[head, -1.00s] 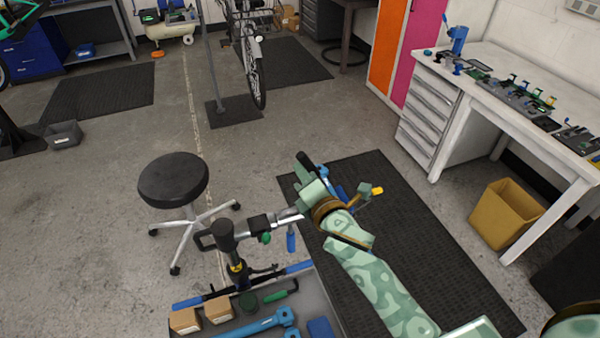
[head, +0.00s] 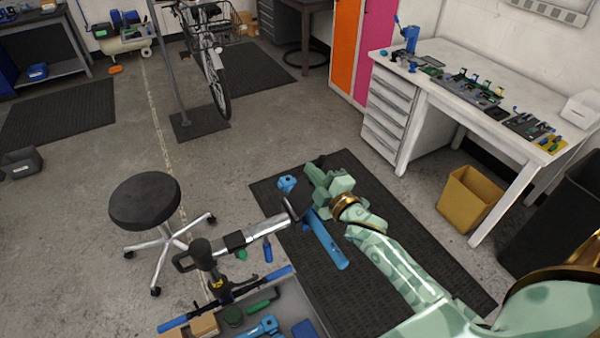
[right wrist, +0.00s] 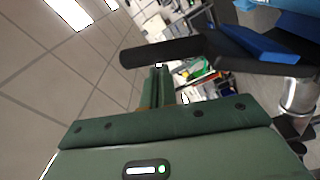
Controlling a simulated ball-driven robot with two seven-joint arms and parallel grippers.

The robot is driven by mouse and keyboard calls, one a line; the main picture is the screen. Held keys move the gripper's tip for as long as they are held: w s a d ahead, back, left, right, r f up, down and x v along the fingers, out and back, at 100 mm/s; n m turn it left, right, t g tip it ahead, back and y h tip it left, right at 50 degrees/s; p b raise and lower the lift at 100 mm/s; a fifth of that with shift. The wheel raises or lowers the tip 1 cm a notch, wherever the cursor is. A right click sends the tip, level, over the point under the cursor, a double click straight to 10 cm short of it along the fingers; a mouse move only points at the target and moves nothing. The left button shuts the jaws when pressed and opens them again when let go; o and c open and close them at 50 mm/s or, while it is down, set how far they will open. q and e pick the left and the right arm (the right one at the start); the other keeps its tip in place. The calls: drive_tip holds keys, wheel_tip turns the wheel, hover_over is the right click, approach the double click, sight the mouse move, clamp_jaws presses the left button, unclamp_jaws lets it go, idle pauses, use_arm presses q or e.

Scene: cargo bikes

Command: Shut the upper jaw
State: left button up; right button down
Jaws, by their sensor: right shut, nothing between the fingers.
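The clamp of a repair stand sits at the end of a silver arm (head: 262,231) in the head view. A dark clamp part (head: 297,205) and a blue tube-like part (head: 328,243) show there. In the right wrist view a black jaw bar (right wrist: 160,51) lies across the top, beside a blue part (right wrist: 262,42). Which jaw this bar is, I cannot tell for sure. My right gripper (head: 316,174) is just beyond the clamp. In the wrist view its fingers (right wrist: 158,78) are shut and empty, just below the bar; contact is unclear. My left gripper is out of view.
A tool tray (head: 305,303) with boxes and blue tools is under the stand arm. A black stool (head: 145,200) stands left. A white workbench (head: 455,85) and a yellow bin (head: 468,198) are right. The dark mat (head: 420,250) has free room.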

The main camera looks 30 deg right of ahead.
use_arm(q)
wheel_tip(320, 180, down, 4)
drive_tip(key=b, duration=0.4)
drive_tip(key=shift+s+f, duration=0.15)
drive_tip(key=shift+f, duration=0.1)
use_arm(e)
drive_tip(key=d+f+m+h, duration=0.1)
drive_tip(key=d+f+m, duration=0.7)
drive_tip(key=f+m, duration=0.2)
drive_tip(key=shift+f+m+t, duration=0.15)
drive_tip(key=shift+m+t, duration=0.15)
drive_tip(key=shift+m, duration=0.6)
drive_tip(key=shift+f, duration=0.1)
wheel_tip(320, 180, up, 4)
drive_tip(key=a+p, duration=0.1)
drive_tip(key=p, duration=0.2)
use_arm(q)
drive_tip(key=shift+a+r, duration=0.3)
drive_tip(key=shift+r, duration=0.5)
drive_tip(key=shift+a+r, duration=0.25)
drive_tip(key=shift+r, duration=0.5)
use_arm(e)
drive_tip(key=s, duration=0.8)
drive_tip(key=shift+s+d+f, duration=0.25)
drive_tip(key=shift+s, duration=0.15)
